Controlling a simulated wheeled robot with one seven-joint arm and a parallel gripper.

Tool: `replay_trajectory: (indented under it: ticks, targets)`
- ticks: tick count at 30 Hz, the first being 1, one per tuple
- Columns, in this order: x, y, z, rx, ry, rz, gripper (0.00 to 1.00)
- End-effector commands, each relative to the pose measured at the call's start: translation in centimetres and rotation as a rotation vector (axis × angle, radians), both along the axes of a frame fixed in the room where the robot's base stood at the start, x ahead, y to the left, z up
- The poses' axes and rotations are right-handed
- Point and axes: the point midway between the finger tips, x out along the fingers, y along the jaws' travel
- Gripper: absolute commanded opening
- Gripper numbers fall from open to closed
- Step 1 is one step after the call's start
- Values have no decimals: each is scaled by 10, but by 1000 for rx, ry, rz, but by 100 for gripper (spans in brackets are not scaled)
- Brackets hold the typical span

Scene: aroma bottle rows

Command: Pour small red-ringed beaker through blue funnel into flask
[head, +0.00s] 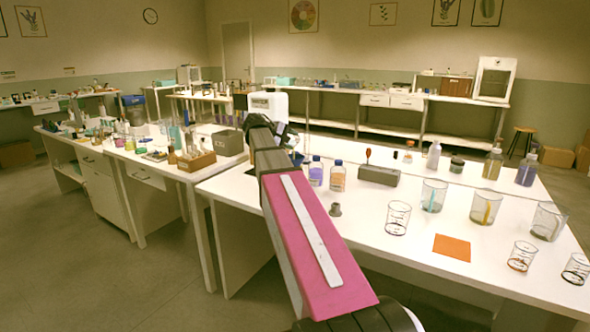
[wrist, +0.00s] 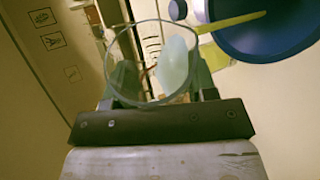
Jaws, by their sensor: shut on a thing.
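My gripper (wrist: 158,88) is shut on a clear glass beaker (wrist: 111,52), whose round rim shows in the wrist view. A pale whitish-blue patch shows within the beaker's outline; I cannot tell if it is liquid inside or something behind the glass. No red ring can be made out on it. A large dark blue round thing, likely the blue funnel (wrist: 275,38), fills the upper right of the wrist view, apart from the beaker in the picture. I cannot make out the flask. In the head view my arm hides the gripper and the beaker.
On the white table (head: 400,262) stand several beakers, including a small one with an orange base (head: 521,256), an orange mat (head: 452,247), blue-capped bottles (head: 337,177) and a grey block (head: 378,175). Tall bottles (head: 493,164) stand at the back right. The front of the table is mostly clear.

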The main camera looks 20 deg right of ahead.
Motion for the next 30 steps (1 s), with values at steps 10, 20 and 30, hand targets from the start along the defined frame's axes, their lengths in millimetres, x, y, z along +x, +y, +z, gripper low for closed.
replay_trajectory:
  ticks: [10, 20, 30]
  targets:
    - [0, 0, 0, 0, 0, 0, 25]
    - [-2, 0, -1, -5, -43, 1, 25]
    - [-1, 0, -1, -5, -45, 0, 25]
